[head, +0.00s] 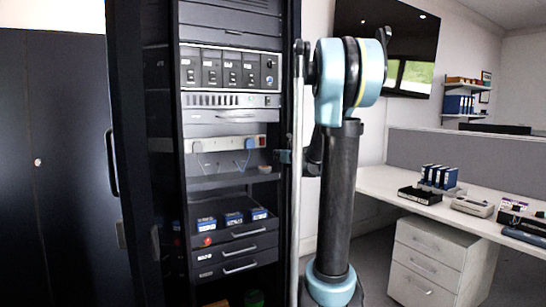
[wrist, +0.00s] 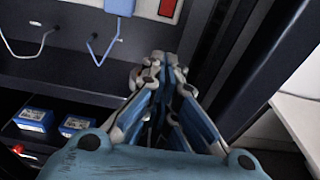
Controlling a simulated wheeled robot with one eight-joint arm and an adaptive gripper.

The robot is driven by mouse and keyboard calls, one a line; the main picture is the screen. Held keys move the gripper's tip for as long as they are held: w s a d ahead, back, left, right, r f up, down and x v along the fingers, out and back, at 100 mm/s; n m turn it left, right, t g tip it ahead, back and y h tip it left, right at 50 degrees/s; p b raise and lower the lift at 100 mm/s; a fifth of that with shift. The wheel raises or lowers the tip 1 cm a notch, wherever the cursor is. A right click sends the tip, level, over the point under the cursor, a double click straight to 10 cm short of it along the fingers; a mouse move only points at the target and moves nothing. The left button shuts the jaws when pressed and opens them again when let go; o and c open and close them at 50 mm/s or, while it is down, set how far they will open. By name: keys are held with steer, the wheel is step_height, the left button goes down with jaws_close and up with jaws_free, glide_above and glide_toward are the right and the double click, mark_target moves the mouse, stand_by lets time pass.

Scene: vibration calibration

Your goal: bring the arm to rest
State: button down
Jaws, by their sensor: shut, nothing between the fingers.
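My gripper (wrist: 163,62) shows in the wrist view, its fingers drawn together at the tips with nothing between them. It points toward the open rack (head: 188,187), near the rack's right-hand post. In the head view my arm, with black and light blue links, stands in front of the rack's right edge, and the gripper cannot be made out there. Small blue boxes (wrist: 34,119) sit on a shelf at the lower left.
The rack door (head: 125,110) stands open on the left with a dark handle. A desk (head: 385,184) with blue binders (head: 438,176), devices and a white drawer unit (head: 428,260) stands on the right. A dark wall screen (head: 405,30) hangs behind my arm. Dark cabinets (head: 65,180) are at far left.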

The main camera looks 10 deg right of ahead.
steer(key=shift+s+d+f, duration=0.1)
steer(key=shift+s+d, duration=0.15)
steer(key=shift+s, duration=0.35)
steer(key=shift+a, duration=0.1)
steer(key=s+a+f+n+g, duration=0.4)
steer(key=s+f+n, duration=0.4)
steer(key=s, duration=0.4)
steer(key=s+a+f+n+g, duration=0.35)
steer(key=s+f+n, duration=0.25)
steer(key=s+n, duration=0.55)
steer(key=s+d+f+n+g+h, duration=0.2)
steer(key=s+d+f+n, duration=0.1)
steer(key=s, duration=0.4)
steer(key=s+d+f+n+g+h, duration=0.1)
steer(key=s+d+f+n+h, duration=0.1)
steer(key=s+f+n, duration=0.3)
steer(key=s+d+f+n+g+h, duration=0.2)
steer(key=s+d+f+n, duration=0.2)
steer(key=s, duration=0.7)
step_height(320, 180, down, 2)
steer(key=shift+d+f+g, duration=0.1)
steer(key=shift+d+g, duration=0.25)
